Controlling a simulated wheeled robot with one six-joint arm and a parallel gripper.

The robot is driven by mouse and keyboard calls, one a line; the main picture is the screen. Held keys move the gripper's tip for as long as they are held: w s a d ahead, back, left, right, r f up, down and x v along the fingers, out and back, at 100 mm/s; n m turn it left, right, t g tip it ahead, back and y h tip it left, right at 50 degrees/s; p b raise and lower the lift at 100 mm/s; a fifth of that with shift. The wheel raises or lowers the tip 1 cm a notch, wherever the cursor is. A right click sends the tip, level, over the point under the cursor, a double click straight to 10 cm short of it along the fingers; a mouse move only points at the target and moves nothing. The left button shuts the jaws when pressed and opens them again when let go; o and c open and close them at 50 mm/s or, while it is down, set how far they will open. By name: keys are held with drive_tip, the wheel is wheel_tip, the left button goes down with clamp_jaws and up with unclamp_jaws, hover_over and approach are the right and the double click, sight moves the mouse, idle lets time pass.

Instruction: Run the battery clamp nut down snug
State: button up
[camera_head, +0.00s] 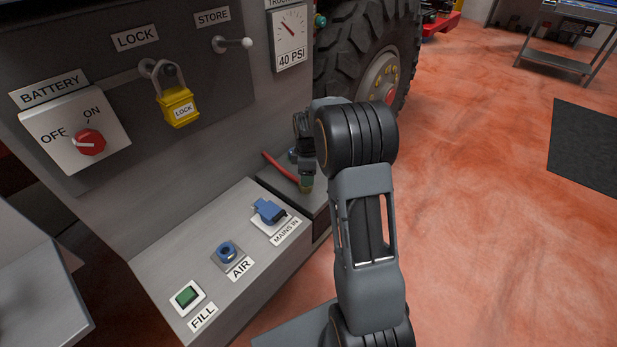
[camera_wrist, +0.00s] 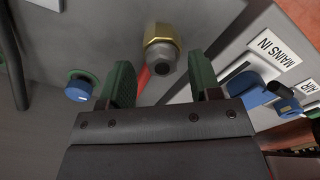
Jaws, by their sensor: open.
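A brass hex nut (camera_wrist: 159,33) with a dark grey round end (camera_wrist: 162,58) shows in the wrist view, and I take it to be the clamp nut. A red cable or bar (camera_wrist: 143,79) runs behind it. My gripper (camera_wrist: 160,62) is open, its two green-padded fingers to the left and right of the nut, with a gap on each side. I cannot tell how deep the nut sits between them. In the head view my gripper (camera_head: 306,186) points down over the grey ledge beside the red bar (camera_head: 279,167); the nut cannot be made out there.
A blue-capped fitting (camera_wrist: 79,87) stands left of the fingers in the wrist view. The MAINS IN plug (camera_head: 268,210), AIR port (camera_head: 227,252) and FILL button (camera_head: 187,296) line the ledge. The yellow padlock (camera_head: 178,106) and red battery switch (camera_head: 89,142) are on the panel. Open floor lies right.

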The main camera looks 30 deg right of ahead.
drive_tip(key=shift+f, duration=0.75)
drive_tip(key=shift+c, duration=0.4)
drive_tip(key=c, duration=0.8)
drive_tip(key=shift+d, duration=0.1)
drive_tip(key=shift+c, duration=0.2)
